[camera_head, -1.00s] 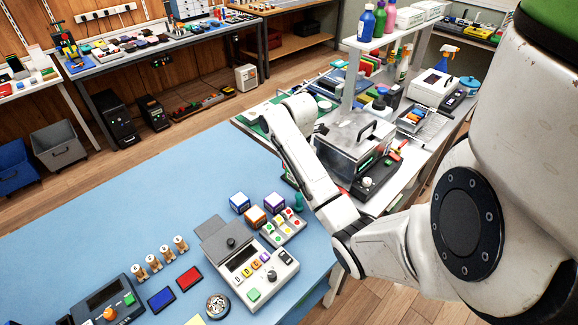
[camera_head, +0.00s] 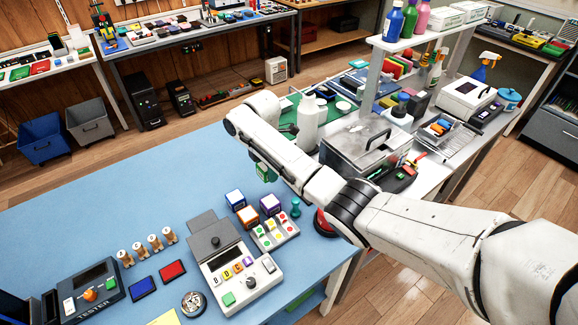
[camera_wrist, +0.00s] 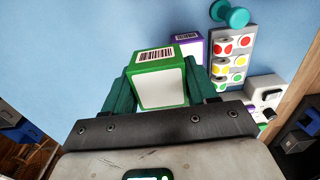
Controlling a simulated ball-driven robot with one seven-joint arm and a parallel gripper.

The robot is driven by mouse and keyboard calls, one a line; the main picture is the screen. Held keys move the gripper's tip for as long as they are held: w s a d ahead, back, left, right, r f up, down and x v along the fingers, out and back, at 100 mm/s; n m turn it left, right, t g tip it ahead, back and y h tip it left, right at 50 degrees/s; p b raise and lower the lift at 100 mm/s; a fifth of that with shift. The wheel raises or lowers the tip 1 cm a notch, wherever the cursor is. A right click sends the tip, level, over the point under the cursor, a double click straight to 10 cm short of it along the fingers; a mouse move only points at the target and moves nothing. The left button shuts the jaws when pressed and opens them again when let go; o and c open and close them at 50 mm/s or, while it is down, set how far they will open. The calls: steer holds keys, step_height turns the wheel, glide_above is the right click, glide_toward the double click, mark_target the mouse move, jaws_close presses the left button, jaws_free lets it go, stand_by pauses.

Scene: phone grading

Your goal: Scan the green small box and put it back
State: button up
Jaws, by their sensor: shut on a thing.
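The green small box (camera_wrist: 162,82) sits between the two teal fingers of my gripper (camera_wrist: 160,88), which is shut on it. Its barcode label faces up in the wrist view, and a plain white face points towards the camera. In the head view, the green small box (camera_head: 265,172) hangs under my wrist above the blue table, with my gripper mostly hidden by the arm. A grey and white device with lettered keys and a hinged plate (camera_head: 240,272) stands on the table, nearer than the box.
Blue (camera_head: 235,199), orange (camera_head: 249,216) and purple (camera_head: 270,204) boxes stand beside a tray of coloured stickers (camera_head: 274,232). A tester (camera_head: 91,292), red pad (camera_head: 172,271) and wooden stamps (camera_head: 147,247) lie left. The blue table's far left is clear.

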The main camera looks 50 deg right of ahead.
steer(key=shift+f+b, duration=2.15)
steer(key=shift+f, duration=0.15)
steer(key=shift+r, duration=0.1)
